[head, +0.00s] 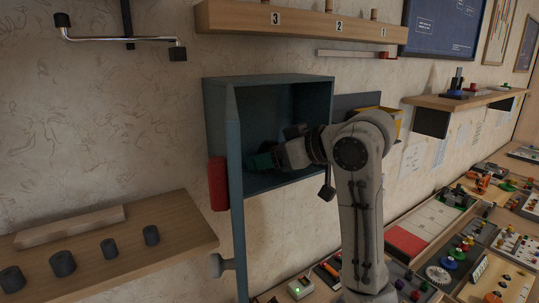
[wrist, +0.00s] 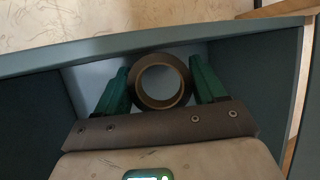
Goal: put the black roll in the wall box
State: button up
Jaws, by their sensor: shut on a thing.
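The black roll (wrist: 186,82) is a short dark ring with a tan inner wall, seen end-on in the wrist view. My gripper (wrist: 160,76) has its two green fingers shut on it, one at each side. The wall box (head: 222,84) is a blue-green open-fronted box on the wall in the head view; its rim also crosses the top of the wrist view (wrist: 150,45). In the head view my gripper (head: 260,161) reaches inside the box opening from the right. The roll is not clear there against the dark interior. I cannot tell whether it touches the box floor.
The box's door (head: 237,190) stands open at its left, near a red cylinder (head: 217,183). A wooden shelf (head: 150,262) with several dark cylinders is at lower left. A numbered wooden rail (head: 300,20) runs above the box. A cluttered bench lies at right.

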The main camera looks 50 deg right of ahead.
jog(key=shift+f, duration=0.15)
jog(key=o, duration=1)
jog(key=shift+s+r, duration=0.15)
jog(key=shift+r, duration=0.1)
jog(key=v, duration=1.1)
jog(key=shift+s+r, duration=0.1)
jog(key=shift+s, duration=0.25)
